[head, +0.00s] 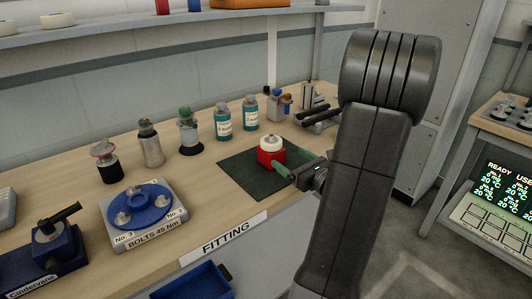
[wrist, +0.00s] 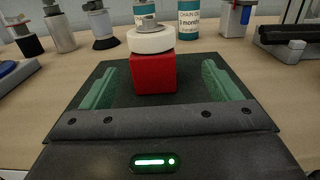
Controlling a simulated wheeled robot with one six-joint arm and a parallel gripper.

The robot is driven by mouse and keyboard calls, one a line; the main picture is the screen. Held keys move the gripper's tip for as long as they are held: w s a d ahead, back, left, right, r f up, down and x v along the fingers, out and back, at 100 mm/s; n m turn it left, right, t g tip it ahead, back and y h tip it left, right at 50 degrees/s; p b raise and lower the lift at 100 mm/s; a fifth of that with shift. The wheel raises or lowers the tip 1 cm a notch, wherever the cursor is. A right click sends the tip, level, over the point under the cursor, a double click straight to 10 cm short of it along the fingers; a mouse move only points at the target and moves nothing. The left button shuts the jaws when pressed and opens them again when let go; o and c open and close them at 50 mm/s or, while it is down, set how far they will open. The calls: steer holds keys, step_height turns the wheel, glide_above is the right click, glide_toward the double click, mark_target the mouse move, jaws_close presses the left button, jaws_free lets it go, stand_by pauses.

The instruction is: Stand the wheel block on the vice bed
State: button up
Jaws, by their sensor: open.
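The wheel block, a red block (head: 270,157) with a white wheel on top, stands upright on the dark mat (head: 240,181). In the wrist view the red block (wrist: 154,73) is ahead, near the tips of my two green fingers. My gripper (head: 289,164) is open and low over the mat, at the block's right side in the head view. In the wrist view the gripper (wrist: 159,78) shows a clear gap on each side of the block. A vice-like fixture with dark bars (head: 321,117) stands behind on the right; I cannot tell its bed clearly.
Two teal bottles (head: 223,122) and several small fittings stand behind the mat. A blue round plate with bolts (head: 150,205) and a blue fixture with a black handle (head: 58,240) are on the left. A blue bin (head: 195,284) is below the bench edge.

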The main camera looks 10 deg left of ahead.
mark_target(280, 153)
steer(key=x, duration=0.2)
steer(key=shift+a, duration=0.5)
steer(key=shift+w+a, duration=0.25)
steer(key=shift+w, duration=0.05)
steer(key=x, duration=0.5)
steer(key=shift+s+a+r, duration=0.1)
steer(key=shift+s+a, duration=0.05)
steer(key=shift+s, duration=0.05)
steer(key=shift+c, duration=0.4)
steer(key=shift+r, duration=0.1)
jaws_close()
